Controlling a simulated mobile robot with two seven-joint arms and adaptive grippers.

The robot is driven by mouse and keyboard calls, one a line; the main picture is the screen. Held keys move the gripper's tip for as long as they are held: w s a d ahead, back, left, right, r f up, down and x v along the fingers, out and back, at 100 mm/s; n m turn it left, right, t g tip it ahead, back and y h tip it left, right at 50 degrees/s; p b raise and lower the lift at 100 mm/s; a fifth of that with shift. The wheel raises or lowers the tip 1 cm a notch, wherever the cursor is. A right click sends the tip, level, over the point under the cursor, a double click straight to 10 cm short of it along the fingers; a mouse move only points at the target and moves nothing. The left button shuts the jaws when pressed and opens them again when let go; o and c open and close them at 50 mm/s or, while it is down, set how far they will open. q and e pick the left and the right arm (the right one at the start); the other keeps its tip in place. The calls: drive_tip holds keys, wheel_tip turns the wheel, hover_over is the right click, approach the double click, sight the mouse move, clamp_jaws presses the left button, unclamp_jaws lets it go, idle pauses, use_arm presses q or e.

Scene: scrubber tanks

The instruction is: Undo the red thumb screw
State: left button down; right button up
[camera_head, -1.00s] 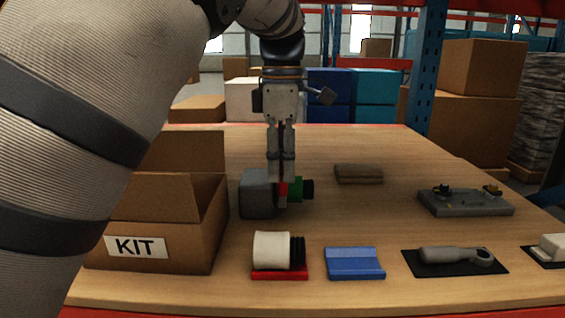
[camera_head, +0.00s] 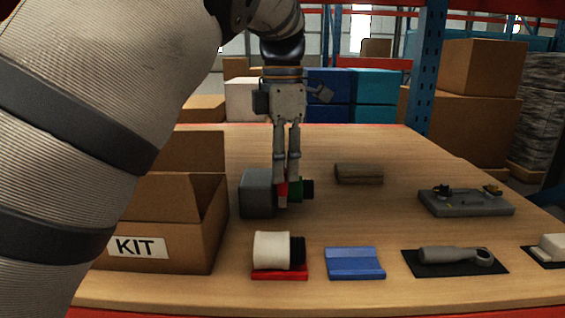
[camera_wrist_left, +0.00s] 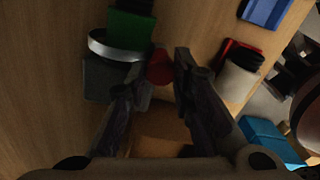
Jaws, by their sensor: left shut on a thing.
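The red thumb screw (camera_head: 283,191) sits at the side of a grey block (camera_head: 257,194), close to a green part (camera_head: 296,189) with a black end. My left gripper (camera_head: 286,178) points straight down and is shut on the red thumb screw. In the left wrist view the red screw (camera_wrist_left: 160,67) shows between the two fingertips, next to a metal ring (camera_wrist_left: 115,48) and the green part (camera_wrist_left: 130,28). The fingers partly hide the screw in the head view. My right gripper is not in view.
An open KIT box (camera_head: 192,246) stands left of the block. In front are a white cylinder (camera_head: 271,250) on a red holder, a blue block (camera_head: 354,263) and a grey handled tool (camera_head: 452,255). A brown block (camera_head: 358,173) and grey fixture (camera_head: 465,204) lie right.

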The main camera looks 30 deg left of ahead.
use_arm(q)
drive_tip(key=shift+f, duration=0.1)
drive_tip(key=c, duration=1.4)
unclamp_jaws()
drive_tip(key=shift+o, duration=0.2)
wheel_tip(320, 180, up, 12)
